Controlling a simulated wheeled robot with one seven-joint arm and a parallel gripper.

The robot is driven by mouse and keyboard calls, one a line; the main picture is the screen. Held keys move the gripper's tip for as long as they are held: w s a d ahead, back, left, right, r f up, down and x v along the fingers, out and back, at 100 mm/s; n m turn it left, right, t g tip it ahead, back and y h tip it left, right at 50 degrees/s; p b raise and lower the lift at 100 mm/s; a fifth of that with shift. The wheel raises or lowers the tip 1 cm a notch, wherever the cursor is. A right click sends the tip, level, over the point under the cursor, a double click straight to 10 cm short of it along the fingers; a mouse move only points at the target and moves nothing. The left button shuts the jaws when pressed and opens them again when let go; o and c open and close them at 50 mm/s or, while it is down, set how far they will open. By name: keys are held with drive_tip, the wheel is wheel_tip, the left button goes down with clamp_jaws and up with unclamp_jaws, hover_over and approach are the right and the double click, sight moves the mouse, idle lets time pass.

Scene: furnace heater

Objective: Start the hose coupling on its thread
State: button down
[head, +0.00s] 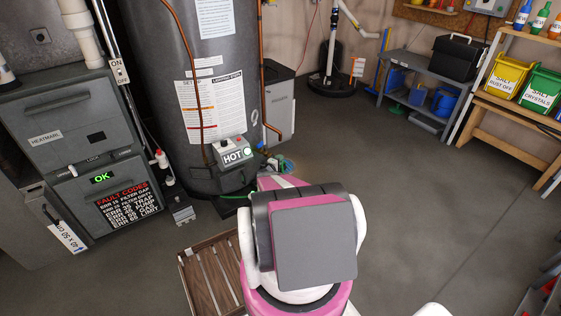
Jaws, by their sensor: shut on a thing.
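My pink and white arm reaches away from me toward the foot of the grey water heater (225,80). Its broad grey and white joint blocks the view beyond it, and my gripper's fingers cannot be made out. A short length of green hose (236,196) shows on the floor by the heater's base, left of my arm. Small fittings (263,150) with a bit of green sit at the heater's lower right, beside the HOT control box (233,150). I cannot make out the hose coupling or the thread.
The furnace (75,150) with its green OK display stands at the left. A slatted wooden crate (208,268) lies on the floor by my arm. A grey shelf (415,95) and a bench with salt bins (505,75) stand at the right.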

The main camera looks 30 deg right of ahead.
drive_tip(key=shift+w+a, duration=0.15)
drive_tip(key=shift+w, duration=0.15)
drive_tip(key=c, duration=1)
unclamp_jaws()
drive_tip(key=shift+s+a, duration=0.1)
drive_tip(key=v, duration=1)
drive_tip(key=shift+a, duration=0.3)
drive_tip(key=shift+s+a, duration=0.1)
